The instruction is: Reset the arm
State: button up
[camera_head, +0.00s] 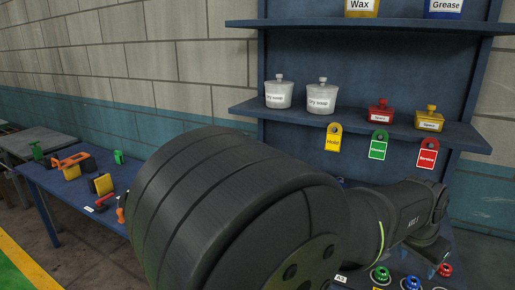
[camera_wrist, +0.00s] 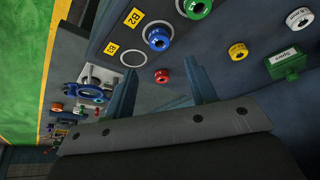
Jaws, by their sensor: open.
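My gripper (camera_wrist: 162,75) shows in the wrist view with its two dark fingers spread apart and nothing between them. It is over a dark blue panel (camera_wrist: 215,55) with coloured round parts. A blue round part (camera_wrist: 158,38) by a yellow B2 label (camera_wrist: 133,17) and a small red part (camera_wrist: 162,75) appear near or between the fingertips; I cannot tell any contact. In the head view my dark arm links fill the middle and lower right, and the fingers cannot be made out.
In the head view, a blue shelf unit (camera_head: 300,112) holds white tubs (camera_head: 320,98), a red pot (camera_head: 380,112) and a yellow pot (camera_head: 429,120). Yellow, green and red tags (camera_head: 428,153) hang below. A blue table (camera_head: 60,190) with tools stands left.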

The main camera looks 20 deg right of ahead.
aim_at(415, 279)
jog(key=x, duration=0.8)
jog(key=shift+f, duration=0.15)
jog(key=shift+w+d, duration=0.1)
jog(key=shift+r, duration=1.1)
jog(key=shift+f, duration=0.1)
